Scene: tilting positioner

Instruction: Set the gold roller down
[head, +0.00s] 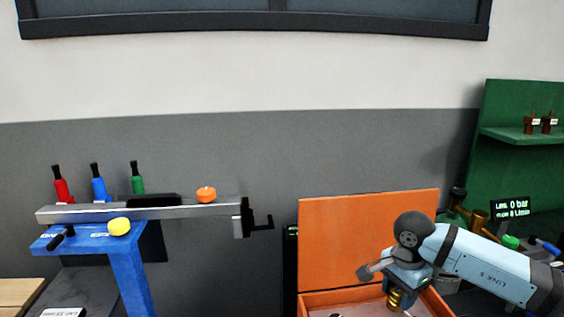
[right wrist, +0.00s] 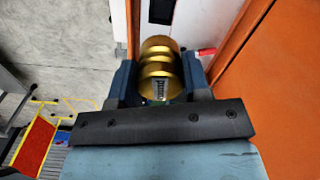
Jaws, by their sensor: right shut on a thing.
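The gold roller (head: 395,299) is a ribbed, shiny brass-coloured piece. It hangs below my right gripper (head: 402,286) in the head view, in front of the open orange box (head: 368,235). In the right wrist view the roller (right wrist: 158,52) sits between the two dark fingers of my right gripper (right wrist: 158,84), which is shut on it. Its lower part is hidden by the gripper body. I cannot tell whether the roller touches anything beneath it. My left gripper is in neither view.
A blue stand (head: 128,270) carries a grey beam (head: 150,211) at the left, with an orange knob (head: 206,194) and a yellow knob (head: 119,226). Red, blue and green bottles stand behind it. A green shelf (head: 520,135) and a small display (head: 510,208) are at the right.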

